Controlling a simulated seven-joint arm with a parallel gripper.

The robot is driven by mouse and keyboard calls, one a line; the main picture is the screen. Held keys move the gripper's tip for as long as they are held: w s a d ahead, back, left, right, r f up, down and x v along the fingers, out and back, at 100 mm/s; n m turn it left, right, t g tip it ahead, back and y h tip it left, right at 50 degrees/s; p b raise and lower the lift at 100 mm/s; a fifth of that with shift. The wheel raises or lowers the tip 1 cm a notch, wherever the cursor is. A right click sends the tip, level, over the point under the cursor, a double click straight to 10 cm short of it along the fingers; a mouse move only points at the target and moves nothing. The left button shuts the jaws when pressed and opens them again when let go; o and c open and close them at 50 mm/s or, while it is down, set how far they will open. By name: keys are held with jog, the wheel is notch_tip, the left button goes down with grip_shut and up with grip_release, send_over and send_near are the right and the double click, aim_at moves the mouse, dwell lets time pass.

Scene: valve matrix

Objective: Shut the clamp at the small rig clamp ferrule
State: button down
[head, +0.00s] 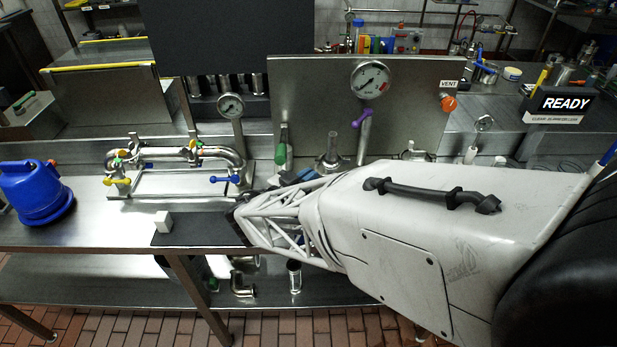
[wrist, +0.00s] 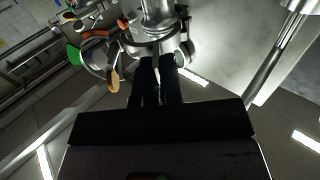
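The small pipe rig (head: 180,155) stands on the steel bench at left centre in the head view, with yellow, green, orange and blue handles. In the wrist view, a steel pipe joint (wrist: 158,12) stands at top centre, with a metal clamp band (wrist: 150,42) around its lower part. I cannot tell whether the band is fully closed. My gripper (wrist: 158,62) has its two dark fingers close together just below the band, with a thin bright part showing between their tips. Whether they grip it is unclear. The fingers cannot be made out in the head view.
Orange (wrist: 97,34), green (wrist: 74,54) and tan (wrist: 113,80) handles crowd the left of the fingers. A blue jug (head: 35,192) stands at the bench's left end. A gauge panel (head: 290,100) rises behind.

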jog(key=shift+s+d+n+t+y, duration=0.1)
jog(key=shift+d+n+t+y, duration=0.1)
jog(key=shift+n+t+y, duration=0.15)
dwell(0.3)
jog(key=d+n+t+y, duration=0.1)
jog(key=y, duration=0.1)
jog(key=n+t+y, duration=0.1)
jog(key=d+n+t+y, duration=0.1)
jog(key=n+y, duration=0.1)
jog(key=shift+s+d+y, duration=0.1)
jog(key=shift+d+y, duration=0.25)
jog(key=shift+w+d+r+n+t+y, duration=0.1)
jog(key=shift+d+n+t+y, duration=0.2)
jog(key=shift+n+y, duration=0.55)
jog(key=shift+w+d+f+n+t+y, duration=0.15)
jog(key=shift+d+n+y, duration=0.35)
jog(key=shift+y, duration=0.65)
jog(key=shift+w+d+r+n+t+y, duration=0.15)
jog(key=shift+d+n+t+y, duration=0.15)
jog(key=shift+n+y, duration=0.55)
jog(key=shift+d+y, duration=0.1)
jog(key=shift+y, duration=0.45)
jog(key=c, duration=1.3)
grip_release()
jog(key=shift+s, duration=0.1)
jog(key=shift+s, duration=3.85)
